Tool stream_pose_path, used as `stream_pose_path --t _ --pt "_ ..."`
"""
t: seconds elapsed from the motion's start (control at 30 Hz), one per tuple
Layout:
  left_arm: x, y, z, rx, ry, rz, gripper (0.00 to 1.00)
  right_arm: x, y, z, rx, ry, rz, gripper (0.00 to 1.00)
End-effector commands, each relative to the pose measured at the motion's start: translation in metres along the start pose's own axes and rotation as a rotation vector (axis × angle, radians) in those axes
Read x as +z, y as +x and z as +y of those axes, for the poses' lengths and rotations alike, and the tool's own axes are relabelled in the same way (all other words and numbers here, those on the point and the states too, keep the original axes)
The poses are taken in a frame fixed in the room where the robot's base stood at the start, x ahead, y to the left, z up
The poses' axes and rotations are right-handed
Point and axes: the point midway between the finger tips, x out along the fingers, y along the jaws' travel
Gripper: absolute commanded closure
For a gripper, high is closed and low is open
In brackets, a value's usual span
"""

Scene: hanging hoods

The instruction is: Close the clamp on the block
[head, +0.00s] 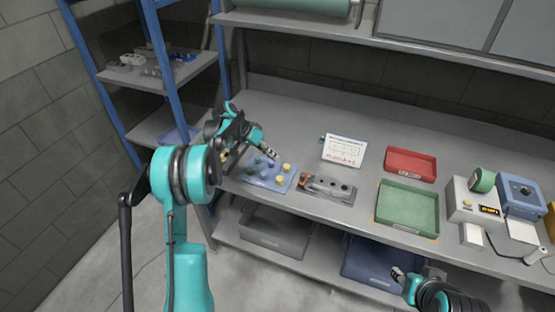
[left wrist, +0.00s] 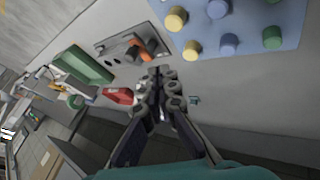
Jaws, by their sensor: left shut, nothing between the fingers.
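The grey metal block (head: 331,188) with round holes lies on the bench, right of a blue peg board. An orange part, seemingly the clamp handle (head: 305,178), is at its left end. In the left wrist view the block (left wrist: 117,56) and the orange handle (left wrist: 148,47) show beyond my fingertips; I cannot tell whether the clamp is closed. My left gripper (head: 272,154) is shut and empty, above the peg board, left of the block and apart from it. Its closed fingers fill the middle of the wrist view (left wrist: 158,92). My right gripper (head: 399,274) is low in front of the bench; its fingers are too small to read.
The blue board (head: 259,181) carries several yellow and blue pegs. A white sign (head: 344,152) stands behind the block. A green tray (head: 408,208), a red tray (head: 410,165) and a boxed device (head: 474,202) are to the right. Bins sit on the lower shelf.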

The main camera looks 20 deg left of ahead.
Motion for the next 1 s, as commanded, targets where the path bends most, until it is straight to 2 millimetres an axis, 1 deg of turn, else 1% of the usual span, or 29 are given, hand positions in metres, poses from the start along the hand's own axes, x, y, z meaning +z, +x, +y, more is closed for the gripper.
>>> stream_pose_path --t 0.03,0.1,0.3,0.37,0.4,0.5,0.6,0.73,1.0 --pt "0.000 0.012 0.000 0.001 0.003 -0.001 1.00 0.002 0.003 0.000 0.000 0.000 0.000 0.60" --pt "0.001 0.028 0.000 0.001 0.002 -0.001 1.00 0.004 0.006 0.000 0.000 0.000 0.000 0.60" --pt "0.001 0.071 0.000 0.001 0.001 -0.001 1.00 0.010 0.014 0.000 0.000 0.000 0.000 0.60" --pt "0.001 0.082 0.000 0.001 0.002 -0.001 1.00 0.011 0.016 0.000 0.000 0.000 0.000 0.60" --pt "0.001 0.085 0.008 0.002 0.003 -0.002 1.00 0.012 0.017 0.000 0.000 0.000 0.000 0.60" --pt "0.001 0.091 0.021 0.001 0.001 -0.001 1.00 0.013 0.019 0.000 0.000 0.000 0.000 0.60" --pt "0.001 0.096 0.029 0.001 0.001 -0.001 1.00 0.014 0.020 0.000 0.000 0.000 0.000 0.60" --pt "0.001 0.098 0.034 0.000 0.000 0.000 1.00 0.015 0.021 0.000 0.000 0.000 0.000 0.60" --pt "0.001 0.098 0.036 0.000 0.000 0.000 1.00 0.015 0.021 0.000 0.000 0.000 0.000 0.60"
